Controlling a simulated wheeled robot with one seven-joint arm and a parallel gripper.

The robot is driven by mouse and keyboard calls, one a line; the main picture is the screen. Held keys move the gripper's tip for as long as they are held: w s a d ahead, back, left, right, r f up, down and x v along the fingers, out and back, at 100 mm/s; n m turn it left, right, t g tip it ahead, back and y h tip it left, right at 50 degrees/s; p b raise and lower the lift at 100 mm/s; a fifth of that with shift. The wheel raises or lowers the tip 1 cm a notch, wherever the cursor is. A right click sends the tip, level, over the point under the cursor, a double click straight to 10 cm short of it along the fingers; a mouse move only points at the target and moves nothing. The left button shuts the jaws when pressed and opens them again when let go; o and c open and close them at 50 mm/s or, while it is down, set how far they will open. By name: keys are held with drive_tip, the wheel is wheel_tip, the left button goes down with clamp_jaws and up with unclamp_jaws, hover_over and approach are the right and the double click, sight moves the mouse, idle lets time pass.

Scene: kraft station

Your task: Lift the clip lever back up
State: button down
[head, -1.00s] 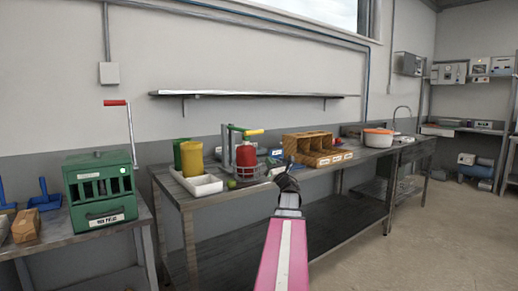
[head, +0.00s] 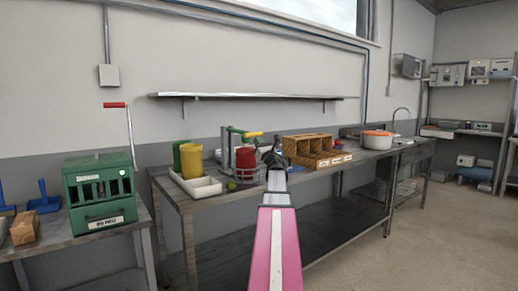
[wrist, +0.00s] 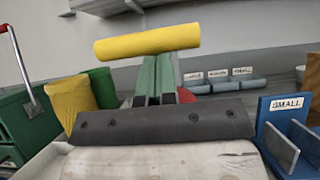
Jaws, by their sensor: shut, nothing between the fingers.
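The clip lever's yellow handle (head: 253,134) sticks out from the top of a green upright stand (head: 227,147) on the long metal table. The handle also spans the upper middle of the wrist view (wrist: 147,41), tilted slightly, above a green arm (wrist: 158,75). A red cylinder (head: 246,157) stands under the lever in a wire holder. My gripper (head: 270,157) is shut and empty, just right of the red cylinder and below the handle's end in the head view. Any contact with the lever cannot be told.
Yellow (head: 191,160) and green containers and a white tray (head: 203,187) stand left of the lever. A wooden compartment rack (head: 312,150) is close on the right. A green machine (head: 99,190) with a red-handled crank stands on the left table. A shelf (head: 255,96) hangs above.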

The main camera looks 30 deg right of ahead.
drive_tip(key=shift+r, duration=0.15)
drive_tip(key=w+r, duration=0.3)
drive_tip(key=r, duration=1.3)
drive_tip(key=w+a+r+g, duration=0.1)
drive_tip(key=w+r+g, duration=0.2)
drive_tip(key=w+r, duration=1.2)
drive_tip(key=w, duration=0.3)
drive_tip(key=shift+w+a, duration=0.35)
drive_tip(key=shift+w, duration=0.05)
drive_tip(key=shift+f, duration=0.15)
